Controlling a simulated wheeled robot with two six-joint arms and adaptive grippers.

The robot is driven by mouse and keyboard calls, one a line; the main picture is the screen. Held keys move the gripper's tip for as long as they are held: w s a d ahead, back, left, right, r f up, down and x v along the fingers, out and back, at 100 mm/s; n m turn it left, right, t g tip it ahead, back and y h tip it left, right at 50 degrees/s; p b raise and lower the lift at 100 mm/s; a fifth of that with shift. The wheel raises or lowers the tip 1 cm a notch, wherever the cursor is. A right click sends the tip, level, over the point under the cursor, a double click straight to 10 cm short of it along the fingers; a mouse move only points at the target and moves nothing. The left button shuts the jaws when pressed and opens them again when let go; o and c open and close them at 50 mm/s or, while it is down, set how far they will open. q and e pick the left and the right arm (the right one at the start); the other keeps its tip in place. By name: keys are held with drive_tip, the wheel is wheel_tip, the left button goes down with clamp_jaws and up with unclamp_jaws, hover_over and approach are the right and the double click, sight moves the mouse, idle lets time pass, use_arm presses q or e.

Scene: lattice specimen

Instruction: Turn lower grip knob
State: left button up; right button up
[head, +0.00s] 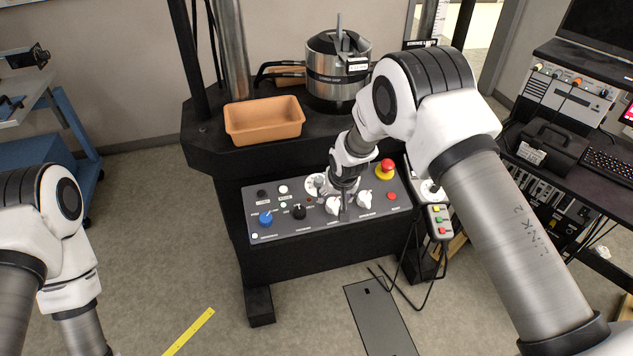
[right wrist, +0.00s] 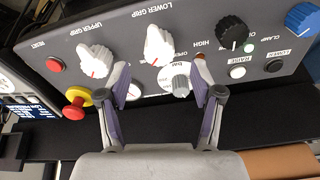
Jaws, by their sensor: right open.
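The control panel (head: 290,232) slopes on the front of the black test frame. The lower grip knob (right wrist: 157,47), white with a red pointer line, shows in the right wrist view just beyond my right fingertips (right wrist: 162,84). In the head view this knob (head: 332,206) is partly covered by my right gripper (head: 345,205). My right gripper is open above the panel, with nothing held. A smaller grey-white dial (right wrist: 179,80) shows between its fingers. My left arm is at the left edge of the head view; its gripper is out of frame.
The white upper grip knob (right wrist: 95,61) is beside the lower grip knob. Nearby are a black knob (right wrist: 232,32), a blue knob (head: 265,218) and a red emergency button on yellow (head: 385,169). An orange tray (head: 264,121) stands above the panel.

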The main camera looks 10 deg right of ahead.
sight(333, 204)
drive_tip(key=shift+r, duration=0.5)
drive_tip(key=shift+s+f, duration=0.2)
drive_tip(key=shift+f, duration=0.1)
drive_tip(key=x, duration=0.7)
drive_tip(key=shift+w+p, duration=0.2)
drive_tip(key=shift+p, duration=0.2)
drive_tip(key=shift+s+r, duration=0.2)
drive_tip(key=c, duration=1.1)
